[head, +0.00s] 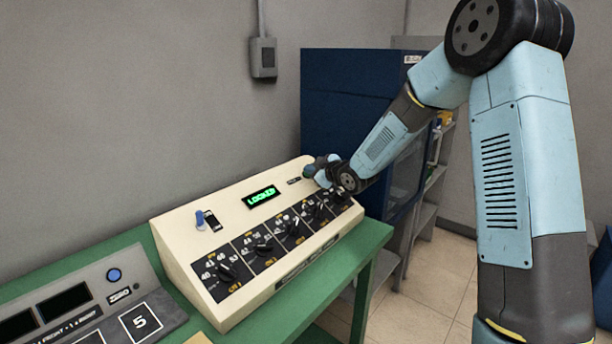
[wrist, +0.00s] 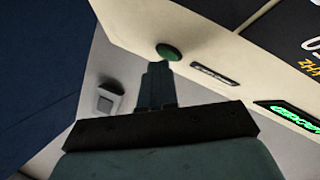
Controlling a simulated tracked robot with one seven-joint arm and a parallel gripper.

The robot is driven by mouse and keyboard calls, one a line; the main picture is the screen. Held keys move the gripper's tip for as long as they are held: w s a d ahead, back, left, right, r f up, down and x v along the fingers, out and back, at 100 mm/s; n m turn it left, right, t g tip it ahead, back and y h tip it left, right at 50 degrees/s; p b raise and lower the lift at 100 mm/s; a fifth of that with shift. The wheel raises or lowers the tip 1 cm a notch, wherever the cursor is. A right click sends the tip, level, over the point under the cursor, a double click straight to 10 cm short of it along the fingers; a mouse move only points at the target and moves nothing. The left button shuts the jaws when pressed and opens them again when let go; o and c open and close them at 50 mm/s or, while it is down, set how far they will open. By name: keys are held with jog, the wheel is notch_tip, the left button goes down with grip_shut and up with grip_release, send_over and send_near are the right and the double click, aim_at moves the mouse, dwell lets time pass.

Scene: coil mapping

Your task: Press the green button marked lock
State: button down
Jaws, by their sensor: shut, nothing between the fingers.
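The green button (wrist: 168,52) is a round dome on the cream face of the control box (head: 185,243), in the upper middle of the wrist view. A small dark label plate (wrist: 215,74), too blurred to read, sits beside it. My gripper (wrist: 157,68) is shut and empty, its fingertips right at the button's lower edge in that view; I cannot tell whether they touch. In the head view my gripper (head: 318,168) is at the box's far right top, and the arm's end largely hides the button. A display (head: 263,196) on the box glows green and appears to read LOCKED.
Several black dials (head: 264,246) line the box's front below the display. A blue knob or key (head: 200,219) is at its left. The box stands on a green table (head: 345,279), with a grey panel (head: 139,322) at left. A blue cabinet (head: 340,100) stands close behind my gripper.

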jog(key=shift+r, duration=0.1)
jog(key=shift+s+d+r, duration=0.15)
jog(key=shift+d+r, duration=0.05)
jog(key=shift+r, duration=0.1)
notch_tip(320, 180, up, 5)
jog(key=s+d, duration=0.2)
jog(key=shift+d, duration=0.2)
dwell(0.5)
jog(key=shift+r, duration=0.1)
dwell(0.3)
